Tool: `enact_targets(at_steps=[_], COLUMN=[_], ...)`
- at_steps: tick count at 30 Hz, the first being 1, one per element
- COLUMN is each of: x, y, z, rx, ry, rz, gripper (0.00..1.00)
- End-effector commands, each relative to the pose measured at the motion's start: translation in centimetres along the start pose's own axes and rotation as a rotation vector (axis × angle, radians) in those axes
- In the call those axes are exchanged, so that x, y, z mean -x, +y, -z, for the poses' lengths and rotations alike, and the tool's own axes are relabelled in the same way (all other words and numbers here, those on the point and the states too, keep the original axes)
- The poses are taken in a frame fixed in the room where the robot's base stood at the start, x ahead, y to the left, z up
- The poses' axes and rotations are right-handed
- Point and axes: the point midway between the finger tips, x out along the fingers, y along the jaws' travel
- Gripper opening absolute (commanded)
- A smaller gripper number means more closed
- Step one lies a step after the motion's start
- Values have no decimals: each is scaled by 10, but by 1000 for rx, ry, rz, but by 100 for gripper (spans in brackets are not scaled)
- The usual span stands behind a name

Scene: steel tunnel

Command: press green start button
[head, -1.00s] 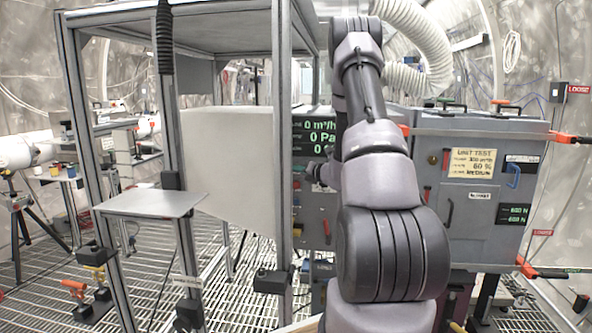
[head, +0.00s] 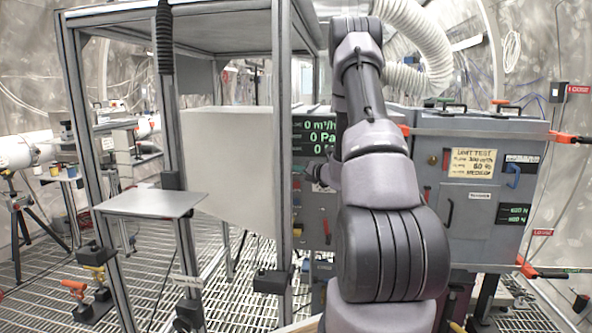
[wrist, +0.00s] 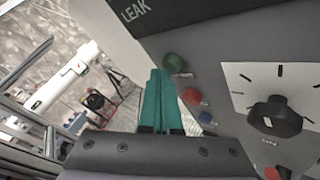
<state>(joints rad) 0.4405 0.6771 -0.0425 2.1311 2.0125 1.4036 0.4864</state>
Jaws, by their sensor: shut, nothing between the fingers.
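The green button (wrist: 175,62) sits on the grey control panel (wrist: 225,60), near the upper middle of the wrist view. My gripper (wrist: 160,74) is shut, its teal fingers side by side and empty. In the wrist view the fingertips appear just left of the green button, very close to it. I cannot tell whether they touch it. In the head view the panel (head: 312,222) is partly covered by my arm and a frame post, and the green button cannot be made out.
A red button (wrist: 193,97) and a blue button (wrist: 205,118) lie below the green one. A black rotary knob (wrist: 275,117) on a white dial is to their right. In the head view, a metal frame post (head: 283,150) stands left of the panel and a grey cabinet (head: 470,225) right.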

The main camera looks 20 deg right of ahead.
Motion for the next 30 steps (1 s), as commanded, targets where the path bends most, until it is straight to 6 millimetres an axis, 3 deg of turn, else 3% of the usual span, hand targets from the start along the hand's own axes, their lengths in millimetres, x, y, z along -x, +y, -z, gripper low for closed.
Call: enact_targets(at_steps=[30], x=[-6], y=[-4], z=[-6], rx=[0], ry=[-3], rz=[0], gripper=[0])
